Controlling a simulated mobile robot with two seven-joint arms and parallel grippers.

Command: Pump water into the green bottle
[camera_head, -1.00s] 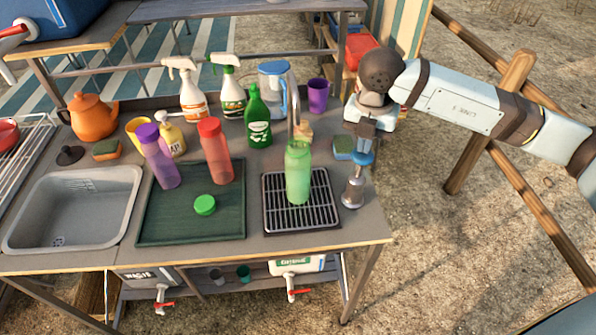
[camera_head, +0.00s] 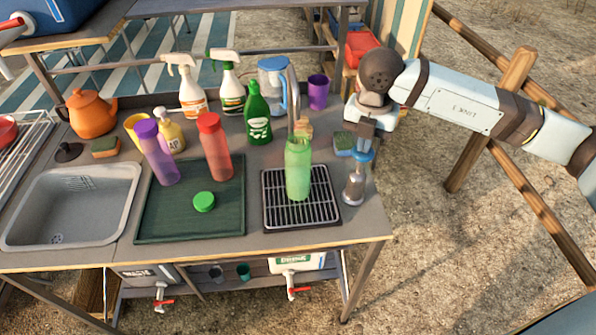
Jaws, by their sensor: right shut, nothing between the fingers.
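The translucent green bottle (camera_head: 298,172) stands upright and open on the black drip grate (camera_head: 272,215), under the thin grey faucet (camera_head: 292,95). Its round green cap (camera_head: 204,202) lies on the dark green mat to the left. A hand pump (camera_head: 353,190) with a blue upper part stands on the counter right of the grate. My right gripper (camera_head: 360,150) points down at the top of the pump, with its fingers shut and nothing between them. It seems to touch the pump top, but contact is hard to tell. The water level in the bottle is unclear.
Purple (camera_head: 158,152) and red (camera_head: 215,147) bottles stand on the mat (camera_head: 165,220). A dark green soap bottle (camera_head: 257,115), spray bottles (camera_head: 188,90), a blue pitcher (camera_head: 272,78), a purple cup (camera_head: 318,92) and a sponge (camera_head: 344,143) stand behind. The sink (camera_head: 75,205) is at left.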

